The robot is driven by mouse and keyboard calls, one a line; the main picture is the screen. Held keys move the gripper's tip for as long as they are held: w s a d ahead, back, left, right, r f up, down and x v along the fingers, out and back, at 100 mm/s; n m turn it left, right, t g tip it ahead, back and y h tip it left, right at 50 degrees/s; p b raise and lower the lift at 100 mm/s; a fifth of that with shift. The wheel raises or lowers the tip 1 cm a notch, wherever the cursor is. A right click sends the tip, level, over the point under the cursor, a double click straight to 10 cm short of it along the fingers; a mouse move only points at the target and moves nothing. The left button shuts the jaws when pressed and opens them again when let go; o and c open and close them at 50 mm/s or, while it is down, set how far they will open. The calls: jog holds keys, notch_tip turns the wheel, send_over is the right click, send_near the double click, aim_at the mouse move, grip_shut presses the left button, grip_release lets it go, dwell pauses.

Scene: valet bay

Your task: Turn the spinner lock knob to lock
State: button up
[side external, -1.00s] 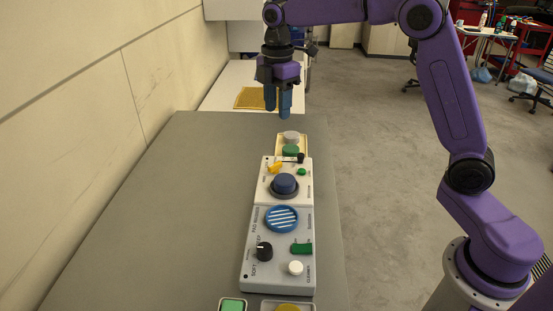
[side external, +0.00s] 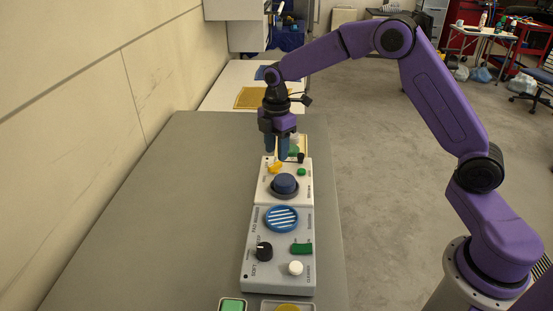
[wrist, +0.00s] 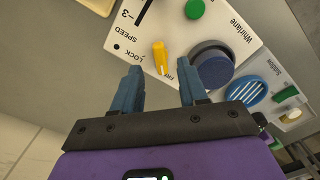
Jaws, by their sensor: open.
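The spinner lock knob is a small yellow pointer knob (side external: 275,168) near the far left corner of the white panel. It also shows in the wrist view (wrist: 160,57), with its long side nearly upright in the picture. The word LOCK is printed to its left and a partly hidden label starting "FR" to its lower right. My gripper (side external: 276,154) points down just above and behind the knob in the side view. Its two blue fingers (wrist: 160,74) are apart and empty, with the knob ahead of the gap between them. I see no contact with the knob.
The panel (wrist: 215,20) also has a green button (side external: 301,172) and a large blue knob (side external: 285,183) close by. Nearer are a blue striped disc (side external: 282,218), a black knob (side external: 264,251), a green switch (side external: 302,248) and a white knob (side external: 295,268). The grey tabletop left is clear.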

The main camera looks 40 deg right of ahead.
aim_at(277, 163)
jog(key=shift+f, duration=2)
grip_shut()
